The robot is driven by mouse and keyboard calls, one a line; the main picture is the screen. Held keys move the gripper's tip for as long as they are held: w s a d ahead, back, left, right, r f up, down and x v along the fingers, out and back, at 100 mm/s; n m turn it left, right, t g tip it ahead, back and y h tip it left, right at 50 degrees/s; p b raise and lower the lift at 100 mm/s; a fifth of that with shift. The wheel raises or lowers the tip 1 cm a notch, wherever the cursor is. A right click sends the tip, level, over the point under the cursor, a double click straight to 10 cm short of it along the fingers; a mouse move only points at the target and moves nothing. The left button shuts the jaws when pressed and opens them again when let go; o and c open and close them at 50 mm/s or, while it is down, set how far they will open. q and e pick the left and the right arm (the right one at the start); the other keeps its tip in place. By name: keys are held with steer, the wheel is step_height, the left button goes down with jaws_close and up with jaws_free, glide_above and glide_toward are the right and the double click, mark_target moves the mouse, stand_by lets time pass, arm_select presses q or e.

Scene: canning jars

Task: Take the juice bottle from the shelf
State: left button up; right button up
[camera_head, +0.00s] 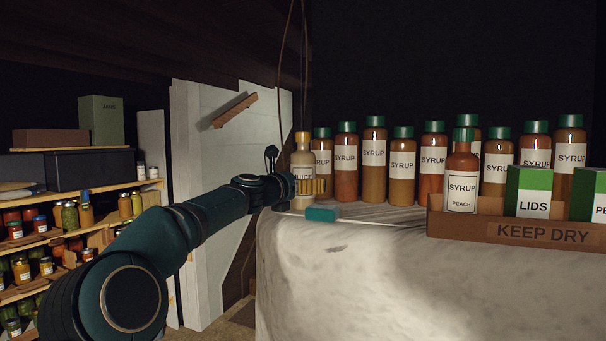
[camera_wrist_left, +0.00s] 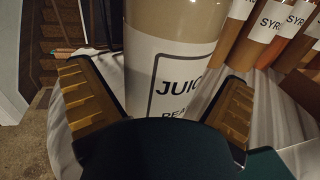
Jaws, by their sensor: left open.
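The juice bottle (camera_head: 302,158) has a yellow cap, a pale tan body and a white label. It stands upright at the left end of the row of syrup bottles, on the pale cloth-like surface. My left gripper (camera_head: 300,187) is at its lower part. In the left wrist view the bottle (camera_wrist_left: 172,60) stands between the two ridged yellow finger pads of the gripper (camera_wrist_left: 160,108). The fingers are open, one on each side. Gaps show beside the bottle's lower part. My right gripper is not in view.
Several syrup bottles (camera_head: 374,160) with green caps stand close to the right. A cardboard box (camera_head: 520,232) marked KEEP DRY is at front right. A teal block (camera_head: 322,214) lies at the surface's front edge. Shelves of jars (camera_head: 85,212) stand at left.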

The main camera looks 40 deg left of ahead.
arm_select(q)
steer(key=c, duration=1.4)
steer(key=shift+o, duration=0.2)
